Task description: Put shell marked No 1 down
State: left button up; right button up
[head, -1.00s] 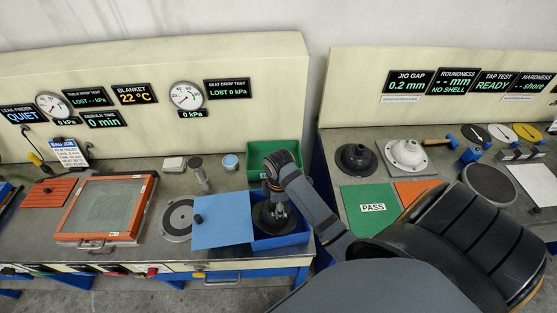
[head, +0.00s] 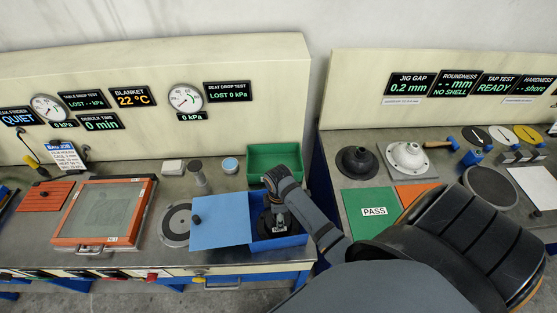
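My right gripper (head: 277,212) points down into the open blue bin (head: 296,240) on the left bench. A dark rounded piece (head: 265,226) shows under and around its fingers, inside the bin. It may be the shell, but no No 1 mark can be read. The arm and wrist hide much of it, and I cannot tell whether the fingers grip it. A black dome-shaped piece (head: 356,161) stands on the right bench. A white domed jig (head: 407,157) is beside it. My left gripper is not in view.
A blue lid with a knob (head: 222,222) lies left of the bin's open part. A green tray (head: 274,157) stands behind it. The green PASS mat (head: 368,212) and an orange mat (head: 412,190) lie on the right bench. A gap separates the benches.

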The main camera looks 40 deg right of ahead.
jog(key=shift+r, duration=0.55)
notch_tip(320, 180, up, 8)
jog(key=b, duration=0.2)
jog(key=shift+w+f+b, duration=0.1)
jog(key=shift+w+b, duration=0.05)
jog(key=shift+b, duration=0.15)
pick_arm(q)
jog(key=p, duration=0.2)
jog(key=shift+p, duration=0.3)
pick_arm(e)
notch_tip(320, 180, up, 3)
jog(key=shift+r, duration=0.15)
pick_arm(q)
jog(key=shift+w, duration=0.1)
